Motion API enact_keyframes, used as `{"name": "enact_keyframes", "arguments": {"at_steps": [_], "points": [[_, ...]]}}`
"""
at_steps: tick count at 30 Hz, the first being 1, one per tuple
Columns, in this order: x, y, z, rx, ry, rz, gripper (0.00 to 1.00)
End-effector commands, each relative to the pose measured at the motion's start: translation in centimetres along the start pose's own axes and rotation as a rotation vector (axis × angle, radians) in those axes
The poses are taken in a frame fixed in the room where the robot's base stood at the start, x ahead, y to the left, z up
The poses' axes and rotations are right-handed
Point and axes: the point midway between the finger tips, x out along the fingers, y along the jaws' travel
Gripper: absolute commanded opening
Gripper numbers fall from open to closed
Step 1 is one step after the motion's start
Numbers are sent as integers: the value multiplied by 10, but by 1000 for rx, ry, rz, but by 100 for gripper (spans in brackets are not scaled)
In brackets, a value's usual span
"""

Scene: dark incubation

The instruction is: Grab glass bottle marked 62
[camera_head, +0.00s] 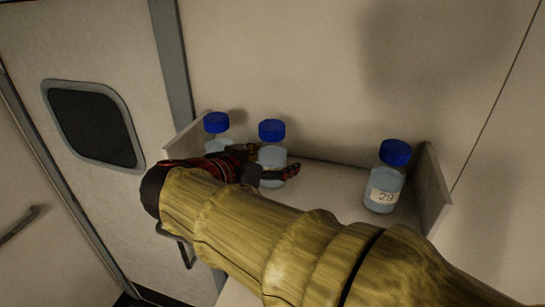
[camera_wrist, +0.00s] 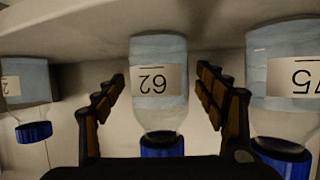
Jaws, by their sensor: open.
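The bottle marked 62 (camera_wrist: 160,108) is clear glass with pale blue liquid and a blue cap. It appears upside down in the wrist view, centred between my fingers. In the head view it is the middle bottle (camera_head: 271,133), upright on the shelf. My gripper (camera_wrist: 161,77) is open, with one finger on each side of the bottle and visible gaps between them and the glass. In the head view my gripper (camera_head: 277,160) is at the middle bottle and hides part of its body. How deep the bottle sits between the fingers is hard to tell.
A bottle marked 75 (camera_wrist: 292,75) stands close beside; in the head view it is the left bottle (camera_head: 216,124). A bottle marked 29 (camera_head: 384,184) stands apart at the right. The shelf (camera_head: 335,177) has raised side walls and is clear between the middle and right bottles.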

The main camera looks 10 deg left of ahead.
Motion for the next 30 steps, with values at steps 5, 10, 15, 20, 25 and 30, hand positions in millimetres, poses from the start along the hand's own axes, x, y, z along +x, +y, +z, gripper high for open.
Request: {"name": "enact_keyframes", "arguments": {"at_steps": [5, 10, 15, 20, 25, 30], "points": [[0, 0, 0, 0, 0, 0, 68], [0, 0, 0, 0, 0, 0, 58], [0, 0, 0, 0, 0, 0, 48], [0, 0, 0, 0, 0, -1, 39], [-1, 0, 0, 0, 0, -1, 30], [-1, 0, 0, 0, 0, -1, 20]]}}
